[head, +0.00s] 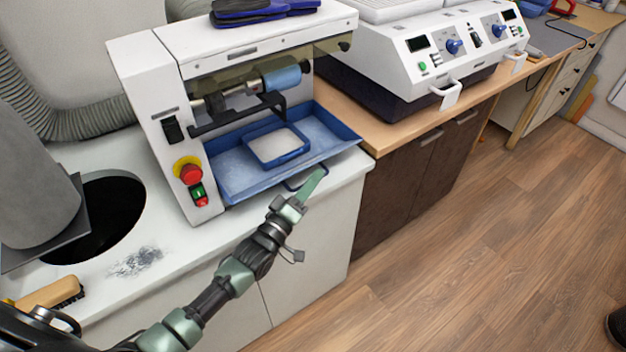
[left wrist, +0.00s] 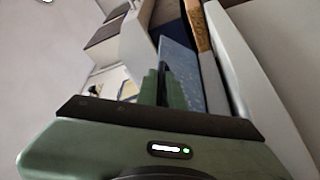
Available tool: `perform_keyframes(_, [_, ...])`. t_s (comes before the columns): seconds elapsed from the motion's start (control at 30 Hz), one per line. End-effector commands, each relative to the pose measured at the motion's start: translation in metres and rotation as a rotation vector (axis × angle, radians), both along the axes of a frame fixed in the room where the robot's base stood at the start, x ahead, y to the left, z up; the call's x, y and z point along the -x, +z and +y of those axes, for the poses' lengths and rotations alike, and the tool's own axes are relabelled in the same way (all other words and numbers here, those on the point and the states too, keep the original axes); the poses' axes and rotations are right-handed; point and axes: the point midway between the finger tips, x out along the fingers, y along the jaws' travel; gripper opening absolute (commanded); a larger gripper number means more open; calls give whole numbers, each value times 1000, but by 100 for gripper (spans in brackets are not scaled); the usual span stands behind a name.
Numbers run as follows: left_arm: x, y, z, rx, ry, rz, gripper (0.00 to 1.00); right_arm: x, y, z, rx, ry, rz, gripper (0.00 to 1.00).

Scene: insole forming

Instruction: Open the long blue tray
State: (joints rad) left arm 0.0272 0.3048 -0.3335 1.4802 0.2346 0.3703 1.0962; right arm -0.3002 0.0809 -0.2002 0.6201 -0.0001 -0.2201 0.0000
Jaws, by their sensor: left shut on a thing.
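The long blue tray (head: 230,170) sits in the lower opening of the white machine, under its roller, and sticks out past the front. A smaller blue frame with a pale middle (head: 277,146) lies in it. A dark loop handle (head: 297,181) shows at the tray's front. My left gripper (head: 312,184) is at this handle, its green fingers shut on it. In the left wrist view the fingers (left wrist: 163,90) point at the blue tray (left wrist: 180,62); the grip itself is hard to make out. My right gripper is in neither view.
The white machine (head: 150,110) has a red button and switches on its front. A second white machine (head: 430,50) with knobs stands on the wooden counter to the right. A brush (head: 50,294) and a dark round opening (head: 105,215) are at left.

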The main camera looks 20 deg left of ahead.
Motion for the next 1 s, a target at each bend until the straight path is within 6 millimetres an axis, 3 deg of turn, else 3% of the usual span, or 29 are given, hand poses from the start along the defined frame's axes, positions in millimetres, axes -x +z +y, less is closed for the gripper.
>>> perform_keyframes(0.13, [12,0,-16,3,-3,5,0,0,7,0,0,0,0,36])
perform_keyframes(0.4, [60,-1,-76,5,-3,8,0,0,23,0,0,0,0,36])
perform_keyframes(0.53, [75,-1,-96,3,-2,6,0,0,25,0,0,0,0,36])
perform_keyframes(0.97, [82,-1,-105,-1,0,2,0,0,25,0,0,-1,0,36])
perform_keyframes(1.0, [82,-1,-105,-1,0,2,16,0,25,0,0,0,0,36])
